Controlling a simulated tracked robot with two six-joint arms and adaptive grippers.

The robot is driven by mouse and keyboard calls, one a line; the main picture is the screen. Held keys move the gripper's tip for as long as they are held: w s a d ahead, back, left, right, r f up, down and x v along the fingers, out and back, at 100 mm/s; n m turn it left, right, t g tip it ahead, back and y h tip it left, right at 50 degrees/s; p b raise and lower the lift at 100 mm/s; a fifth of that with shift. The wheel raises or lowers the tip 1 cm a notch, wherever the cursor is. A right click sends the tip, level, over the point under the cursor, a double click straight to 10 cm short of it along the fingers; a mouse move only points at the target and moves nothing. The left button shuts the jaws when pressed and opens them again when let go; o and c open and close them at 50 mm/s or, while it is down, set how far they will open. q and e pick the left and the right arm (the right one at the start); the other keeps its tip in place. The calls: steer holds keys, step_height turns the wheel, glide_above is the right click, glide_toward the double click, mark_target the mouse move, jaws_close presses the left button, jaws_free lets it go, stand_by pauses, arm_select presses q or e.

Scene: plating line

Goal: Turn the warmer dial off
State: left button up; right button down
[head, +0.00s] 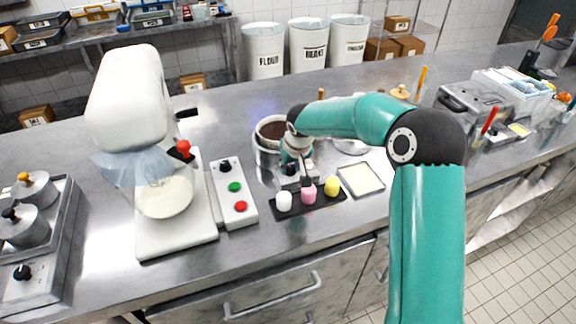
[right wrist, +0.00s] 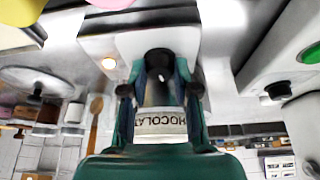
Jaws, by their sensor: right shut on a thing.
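The warmer holds a round pot of dark chocolate (head: 272,130) near the middle of the counter in the head view. My right gripper (head: 292,176) is at the front of the warmer. In the right wrist view the fingers of my right gripper (right wrist: 160,88) stand on both sides of the dial and are shut on it. The arm and gripper hide the dial in the head view. My left gripper is not in view.
A control box (head: 238,212) with green and red buttons and a white mixer (head: 127,95) are to the left. A pale framed pad (head: 361,179) lies to the right.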

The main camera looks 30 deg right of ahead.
steer(key=n, duration=0.1)
steer(key=n+y+p, duration=0.1)
steer(key=n, duration=0.1)
steer(key=shift+w+d+r, duration=0.15)
steer(key=shift+r, duration=0.1)
steer(key=shift+d+n+y+p, duration=0.1)
steer(key=shift+n+y+p, duration=0.35)
steer(key=shift+n, duration=0.45)
steer(key=shift+w+f+n+y, duration=0.1)
steer(key=shift+n+y, duration=0.25)
steer(key=shift+n, duration=0.45)
steer(key=shift+d+n+y+b, duration=0.1)
steer(key=shift+n+y+b, duration=0.45)
steer(key=shift+n, duration=1.15)
steer(key=c, duration=0.9)
jaws_free()
steer(key=shift+f, duration=0.1)
